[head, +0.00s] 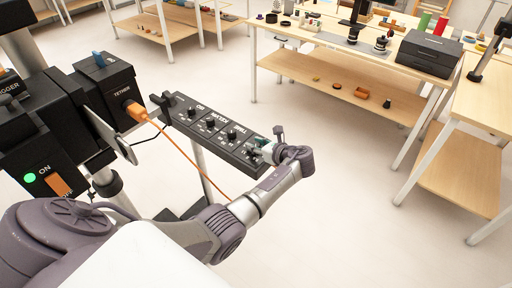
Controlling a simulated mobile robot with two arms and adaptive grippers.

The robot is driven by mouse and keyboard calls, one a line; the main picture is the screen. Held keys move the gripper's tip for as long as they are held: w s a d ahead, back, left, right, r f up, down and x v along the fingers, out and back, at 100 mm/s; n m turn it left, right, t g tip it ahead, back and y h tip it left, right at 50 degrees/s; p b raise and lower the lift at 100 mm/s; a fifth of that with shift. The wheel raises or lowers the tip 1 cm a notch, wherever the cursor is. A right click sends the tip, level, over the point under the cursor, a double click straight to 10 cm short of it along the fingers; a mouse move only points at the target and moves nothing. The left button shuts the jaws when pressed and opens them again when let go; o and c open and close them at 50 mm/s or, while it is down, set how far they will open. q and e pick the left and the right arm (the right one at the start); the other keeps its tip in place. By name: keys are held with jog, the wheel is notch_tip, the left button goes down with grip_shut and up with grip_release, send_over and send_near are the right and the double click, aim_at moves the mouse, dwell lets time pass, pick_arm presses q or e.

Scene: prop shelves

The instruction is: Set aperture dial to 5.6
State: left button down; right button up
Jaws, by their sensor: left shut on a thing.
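A long black dial panel (220,143) sticks out from the camera rig and carries a row of small black knobs with white markings. The text appears upside down and is mostly too small to read. My left gripper (262,147) is at the panel's near right end, shut on the last dial (254,151), whose label and setting are largely hidden or unreadable. The other knobs (210,123) stand free along the panel. I cannot read 5.6 anywhere. My right gripper is out of view.
An orange cable (173,145) runs from the TETHER box (108,90) down behind my left arm. A black box with a green lit ON lamp (30,177) is at the left. Wooden tables (330,45) with props stand behind; the floor (330,150) between is clear.

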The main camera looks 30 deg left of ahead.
pick_arm(q)
jog(key=shift+n+g+b, duration=0.3)
jog(key=shift+n+g, duration=0.3)
jog(key=shift+g, duration=0.2)
jog(key=c, duration=0.8)
grip_release()
jog(key=v, duration=1.2)
jog(key=shift+f, duration=0.1)
